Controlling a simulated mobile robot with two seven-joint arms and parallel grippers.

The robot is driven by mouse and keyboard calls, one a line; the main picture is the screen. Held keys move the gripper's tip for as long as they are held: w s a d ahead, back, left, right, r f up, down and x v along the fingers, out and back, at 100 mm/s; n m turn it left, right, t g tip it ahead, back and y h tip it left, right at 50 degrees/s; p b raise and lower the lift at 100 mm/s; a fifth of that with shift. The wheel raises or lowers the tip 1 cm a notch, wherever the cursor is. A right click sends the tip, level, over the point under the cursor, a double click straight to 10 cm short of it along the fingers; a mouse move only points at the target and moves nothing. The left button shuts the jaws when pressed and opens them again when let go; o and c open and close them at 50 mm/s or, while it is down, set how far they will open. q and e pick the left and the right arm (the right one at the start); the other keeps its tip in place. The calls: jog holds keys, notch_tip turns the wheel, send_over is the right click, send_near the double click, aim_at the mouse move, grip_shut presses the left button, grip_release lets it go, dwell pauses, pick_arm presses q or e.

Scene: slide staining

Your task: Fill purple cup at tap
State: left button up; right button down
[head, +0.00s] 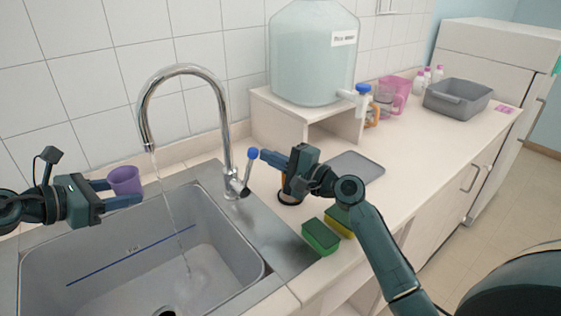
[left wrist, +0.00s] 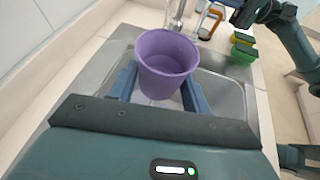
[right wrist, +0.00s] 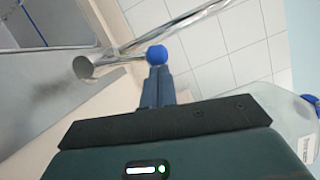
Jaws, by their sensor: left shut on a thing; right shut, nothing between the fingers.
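The purple cup (head: 125,180) is upright between the fingers of my left gripper (head: 122,192), which is shut on it. The cup is left of the tap's water stream, apart from it, above the back left of the sink. It also shows in the left wrist view (left wrist: 167,62), and it looks empty. The chrome tap (head: 183,72) is running; a thin stream (head: 170,215) falls into the sink (head: 255,262). My right gripper (head: 263,155) is shut and empty, its fingertips at the tap lever's blue knob (head: 253,153). The knob also shows in the right wrist view (right wrist: 157,54), right at the fingertips.
Green and yellow sponges (head: 320,236) lie at the sink's right edge. A large water container (head: 313,55) stands on a white stand (head: 300,118). A grey tray (head: 355,168), a grey bin (head: 458,98) and several bottles are further right. Space above the basin is free.

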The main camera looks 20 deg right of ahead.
jog(key=shift+s+a+r+n+g, duration=0.15)
jog(key=shift+a+r+n+g, duration=0.15)
jog(key=shift+a+n, duration=0.5)
jog(key=shift+s+a+r+n+g, duration=0.2)
jog(key=shift+a+r+n, duration=0.1)
jog(key=shift+a+n, duration=0.45)
jog(key=shift+d, duration=0.1)
jog(key=v, duration=2)
jog(key=shift+h, duration=0.3)
